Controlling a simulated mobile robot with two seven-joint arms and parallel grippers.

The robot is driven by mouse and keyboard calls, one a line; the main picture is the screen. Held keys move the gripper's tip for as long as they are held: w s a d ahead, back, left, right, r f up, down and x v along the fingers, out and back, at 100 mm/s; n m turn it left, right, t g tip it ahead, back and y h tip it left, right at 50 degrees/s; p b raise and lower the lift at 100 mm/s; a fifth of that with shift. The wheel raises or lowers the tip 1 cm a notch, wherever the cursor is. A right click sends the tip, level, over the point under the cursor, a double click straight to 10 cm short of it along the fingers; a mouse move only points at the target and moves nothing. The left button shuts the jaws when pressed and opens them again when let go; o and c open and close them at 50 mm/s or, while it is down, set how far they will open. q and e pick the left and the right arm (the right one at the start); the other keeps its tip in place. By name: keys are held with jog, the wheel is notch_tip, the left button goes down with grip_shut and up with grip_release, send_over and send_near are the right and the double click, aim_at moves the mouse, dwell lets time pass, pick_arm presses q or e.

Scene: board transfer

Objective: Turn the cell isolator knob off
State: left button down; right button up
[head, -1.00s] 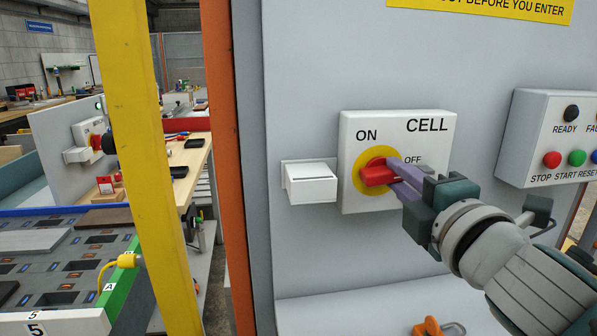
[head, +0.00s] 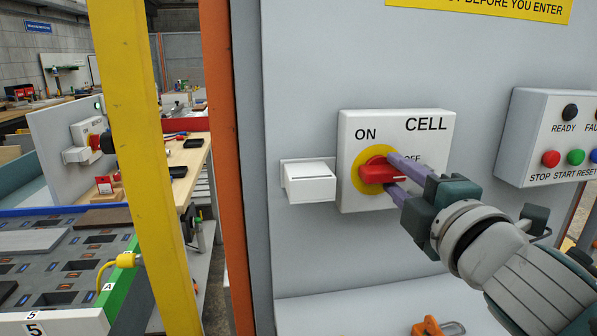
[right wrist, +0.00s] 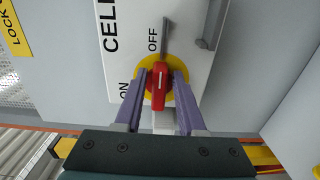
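The red cell isolator knob (head: 377,172) sits on a yellow disc on the white CELL box (head: 432,140), with ON at its upper left and OFF at its upper right. Its grip bar lies roughly level in the head view. In the right wrist view the knob (right wrist: 158,88) stands between my fingers, with gaps on both sides. My right gripper (head: 393,172) is open around the knob, one finger above and one below. The upper finger partly covers the OFF label. My left gripper is not in view.
A small white box (head: 310,184) is mounted left of the CELL box. A button panel (head: 540,172) is at the right. An orange padlock (head: 430,327) lies on the shelf below. A yellow post (head: 140,150) stands at the left.

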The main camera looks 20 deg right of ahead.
jog(key=shift+o, duration=0.8)
jog(key=b+v, duration=0.1)
jog(key=v, duration=0.9)
jog(key=shift+b, duration=0.3)
jog(key=shift+w, duration=0.1)
